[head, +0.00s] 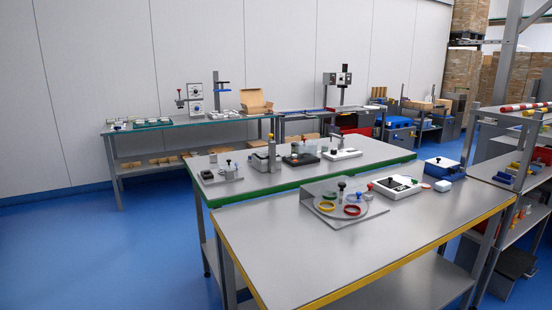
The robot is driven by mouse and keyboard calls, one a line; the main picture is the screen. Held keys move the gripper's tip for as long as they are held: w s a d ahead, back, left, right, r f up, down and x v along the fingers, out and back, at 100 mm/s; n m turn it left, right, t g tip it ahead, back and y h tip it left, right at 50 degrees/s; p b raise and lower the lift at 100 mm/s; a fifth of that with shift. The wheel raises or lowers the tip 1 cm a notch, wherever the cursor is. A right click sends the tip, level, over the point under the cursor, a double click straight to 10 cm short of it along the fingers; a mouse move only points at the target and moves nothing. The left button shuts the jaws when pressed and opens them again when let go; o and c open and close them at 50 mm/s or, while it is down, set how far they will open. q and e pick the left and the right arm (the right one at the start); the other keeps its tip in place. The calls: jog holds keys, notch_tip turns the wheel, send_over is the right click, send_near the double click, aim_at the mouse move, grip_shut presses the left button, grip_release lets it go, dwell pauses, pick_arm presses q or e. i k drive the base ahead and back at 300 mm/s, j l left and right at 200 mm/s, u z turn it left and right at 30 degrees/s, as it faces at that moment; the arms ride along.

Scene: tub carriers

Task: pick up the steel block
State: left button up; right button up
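I cannot tell the steel block with certainty at this distance. A small grey block-like piece (213,158) stands on the green-edged table (300,183), towards its left end; its material is too small to tell. A pale blue-white block (443,186) lies on the yellow-edged table (290,255), near the back right corner. Neither of my grippers shows in the head view.
A grey fixture with coloured rings (344,203) and a white device (395,187) stand on the near table. Its front left is bare. A shelf rack (525,180) stands at the right. Open blue floor (110,260) lies at the left.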

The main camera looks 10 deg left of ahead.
aim_at(213, 159)
jog(key=i+j+z, duration=0.55)
jog(key=j, duration=0.15)
jog(key=i+j+z, duration=0.3)
jog(key=j, duration=0.15)
jog(key=k+l, duration=0.05)
jog(key=k, duration=0.05)
